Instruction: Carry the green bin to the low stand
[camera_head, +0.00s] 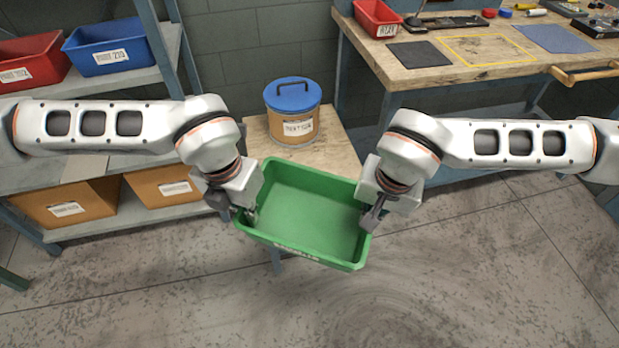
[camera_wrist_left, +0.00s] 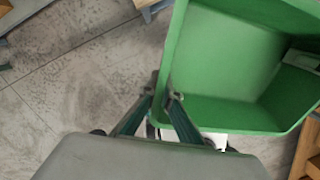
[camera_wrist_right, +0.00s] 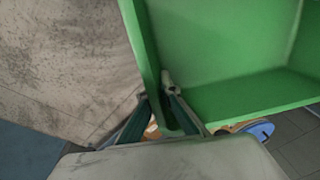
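The green bin (camera_head: 310,211) is an open, empty tub with a label on its near wall. It hangs in front of me, tilted slightly in the head view. My left gripper (camera_head: 246,213) is shut on its left side wall; the left wrist view shows the wall (camera_wrist_left: 172,50) between the fingers (camera_wrist_left: 165,93). My right gripper (camera_head: 372,218) is shut on the right side wall; the right wrist view shows that wall (camera_wrist_right: 143,40) between the fingers (camera_wrist_right: 160,88). A low wooden-topped stand (camera_head: 338,150) is behind the bin, its front partly hidden by the bin.
A tan drum with a blue lid (camera_head: 292,97) stands on the low stand. Shelves (camera_head: 150,85) with red, blue and brown bins are at left. A workbench (camera_head: 450,70) with mats, tools and a red bin (camera_head: 378,17) is at right. The near floor (camera_head: 460,280) is clear.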

